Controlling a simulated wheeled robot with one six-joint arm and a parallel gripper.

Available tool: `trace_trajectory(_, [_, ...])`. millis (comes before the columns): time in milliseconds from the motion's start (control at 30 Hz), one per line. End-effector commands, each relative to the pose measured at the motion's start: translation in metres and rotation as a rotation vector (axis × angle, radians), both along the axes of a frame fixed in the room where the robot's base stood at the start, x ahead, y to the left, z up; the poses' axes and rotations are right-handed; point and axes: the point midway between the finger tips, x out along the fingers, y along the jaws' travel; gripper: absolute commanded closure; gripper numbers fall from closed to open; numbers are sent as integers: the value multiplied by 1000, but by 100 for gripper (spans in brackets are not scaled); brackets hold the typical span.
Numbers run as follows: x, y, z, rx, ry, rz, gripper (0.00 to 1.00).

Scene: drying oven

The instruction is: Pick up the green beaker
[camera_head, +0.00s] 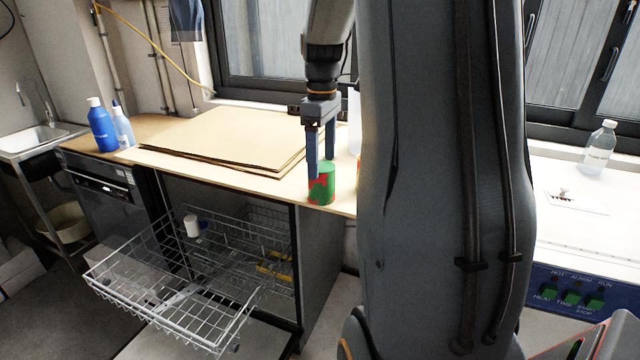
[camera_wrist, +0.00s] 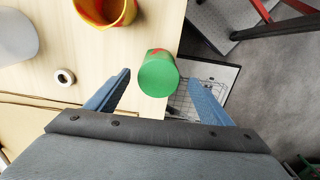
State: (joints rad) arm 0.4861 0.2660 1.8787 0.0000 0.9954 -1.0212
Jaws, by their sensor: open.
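The green beaker (camera_head: 321,186), green with red patches, stands upright near the front edge of the wooden counter. In the wrist view the green beaker (camera_wrist: 158,75) shows its round green top, between and a little beyond the fingertips. My gripper (camera_head: 321,166) points down with its fingers open at the beaker, one finger overlapping it in the head view. In the wrist view my gripper (camera_wrist: 156,84) has its two blue fingers spread wide, with nothing held between them. I cannot tell whether a finger touches the beaker.
A red and yellow cup (camera_wrist: 104,8) and a white ring (camera_wrist: 65,77) are near the beaker on the counter. Cardboard sheets (camera_head: 225,135) lie to the left. A pulled-out wire rack (camera_head: 180,285) is below. Blue bottles (camera_head: 101,125) stand at the far left.

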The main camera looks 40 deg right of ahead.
Motion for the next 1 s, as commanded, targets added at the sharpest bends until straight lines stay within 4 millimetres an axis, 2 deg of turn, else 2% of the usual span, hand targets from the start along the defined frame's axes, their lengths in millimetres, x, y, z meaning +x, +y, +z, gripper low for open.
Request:
trace_trajectory(267, [0, 0, -28, 2, 5, 0, 26])
trace_trajectory(533, [1, -2, -64, 2, 4, -3, 26])
trace_trajectory(867, [2, -2, -71, 0, 1, -3, 26])
trace_trajectory(1000, [2, -2, -71, 0, 1, -3, 49])
